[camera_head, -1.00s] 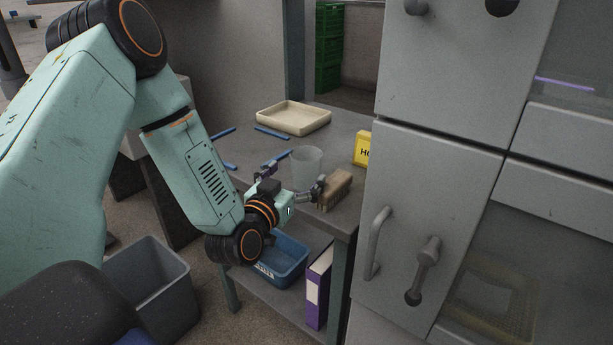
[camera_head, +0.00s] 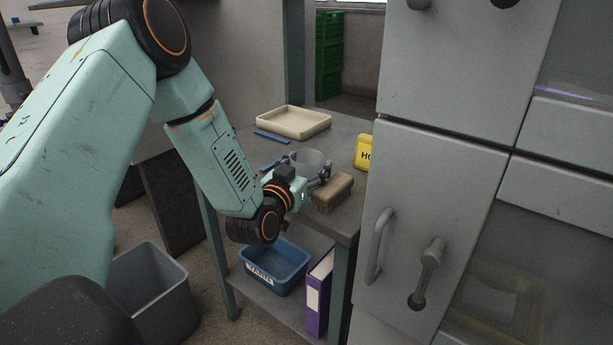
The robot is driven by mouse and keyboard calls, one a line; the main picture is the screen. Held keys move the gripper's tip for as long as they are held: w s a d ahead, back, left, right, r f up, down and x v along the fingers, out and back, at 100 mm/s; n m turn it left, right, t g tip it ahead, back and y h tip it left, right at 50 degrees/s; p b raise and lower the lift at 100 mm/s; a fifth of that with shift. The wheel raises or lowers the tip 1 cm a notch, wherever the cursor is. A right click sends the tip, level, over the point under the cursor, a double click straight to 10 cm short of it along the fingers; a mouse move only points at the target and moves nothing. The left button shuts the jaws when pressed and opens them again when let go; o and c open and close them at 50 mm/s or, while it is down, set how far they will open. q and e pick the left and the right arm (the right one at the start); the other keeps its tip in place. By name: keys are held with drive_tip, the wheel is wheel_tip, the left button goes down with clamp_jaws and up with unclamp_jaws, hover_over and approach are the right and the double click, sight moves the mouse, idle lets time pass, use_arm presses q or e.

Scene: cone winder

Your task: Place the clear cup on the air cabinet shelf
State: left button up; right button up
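The clear cup (camera_head: 308,158) stands upright on the grey table (camera_head: 347,126), in the middle of the camera_head view. My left gripper (camera_head: 302,170) reaches in from the front left at the cup. Its fingers are spread, one on each side of the cup, and a gap seems to remain between them and its wall. The gripper hides the cup's lower part. My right gripper is out of view. A grey cabinet (camera_head: 440,190) with closed doors and handles fills the right side. No label names it as the air cabinet, and no open shelf shows in it.
A brown brush (camera_head: 333,194) lies close to the right finger. A yellow box (camera_head: 363,152) stands by the cabinet. A cream tray (camera_head: 293,123) and blue sticks (camera_head: 271,138) lie farther back. A blue bin (camera_head: 272,268) and purple binder (camera_head: 318,295) sit on the lower shelf.

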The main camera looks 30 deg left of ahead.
use_arm(q)
drive_tip(key=c, duration=0.8)
wheel_tip(320, 180, up, 10)
drive_tip(key=p, duration=0.4)
drive_tip(key=shift+s, duration=0.1)
